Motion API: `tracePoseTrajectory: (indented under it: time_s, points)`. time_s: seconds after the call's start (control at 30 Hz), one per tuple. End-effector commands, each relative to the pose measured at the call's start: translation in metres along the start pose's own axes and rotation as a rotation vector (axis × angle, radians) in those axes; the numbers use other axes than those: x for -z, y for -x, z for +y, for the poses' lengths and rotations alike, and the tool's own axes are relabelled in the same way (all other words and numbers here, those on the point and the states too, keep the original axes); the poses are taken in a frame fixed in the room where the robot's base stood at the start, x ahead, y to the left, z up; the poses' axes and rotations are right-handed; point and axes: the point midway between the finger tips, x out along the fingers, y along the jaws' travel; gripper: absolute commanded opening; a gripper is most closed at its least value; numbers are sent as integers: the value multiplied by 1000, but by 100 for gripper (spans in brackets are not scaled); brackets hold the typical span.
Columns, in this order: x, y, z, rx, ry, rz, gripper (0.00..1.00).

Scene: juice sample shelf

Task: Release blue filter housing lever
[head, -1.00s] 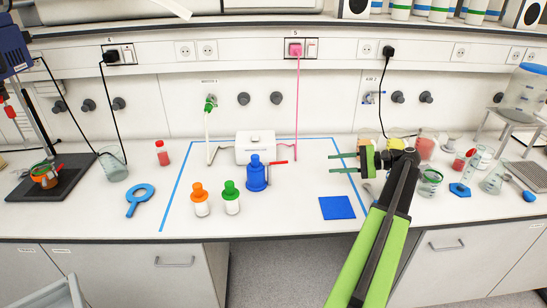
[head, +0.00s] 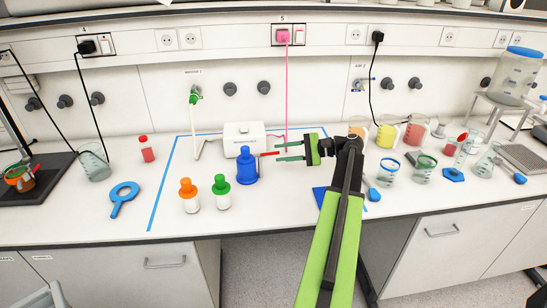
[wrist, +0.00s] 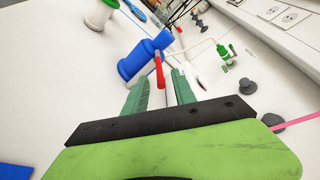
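The blue filter housing (head: 247,167) stands upright on the bench, inside the blue tape outline. Its red lever (head: 269,154) sticks out to the right, toward my gripper. My gripper (head: 278,152) is open, with its two green fingers pointing left at the lever's end. In the wrist view the housing (wrist: 140,62) lies ahead of the fingers, and the red lever (wrist: 159,70) shows just beyond the gap between the open fingertips (wrist: 160,82). I cannot tell whether a finger touches the lever.
A white box (head: 243,138) stands behind the housing. Orange-capped (head: 189,196) and green-capped (head: 220,193) bottles stand to its left. A blue square (head: 321,196) lies partly under my arm. Several beakers and jugs crowd the right side. The bench in front of the housing is clear.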

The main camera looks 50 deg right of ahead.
Motion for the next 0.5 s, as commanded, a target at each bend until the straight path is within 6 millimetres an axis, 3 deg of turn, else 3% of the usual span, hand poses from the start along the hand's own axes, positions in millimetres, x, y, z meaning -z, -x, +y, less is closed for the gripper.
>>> tracePoseTrajectory:
  time_s: [0.1,0.2,0.5]
  points:
    - [0,-23,2,0,1,-1,32]
    - [0,-33,1,0,1,0,32]
    - [0,-39,0,1,0,1,32]
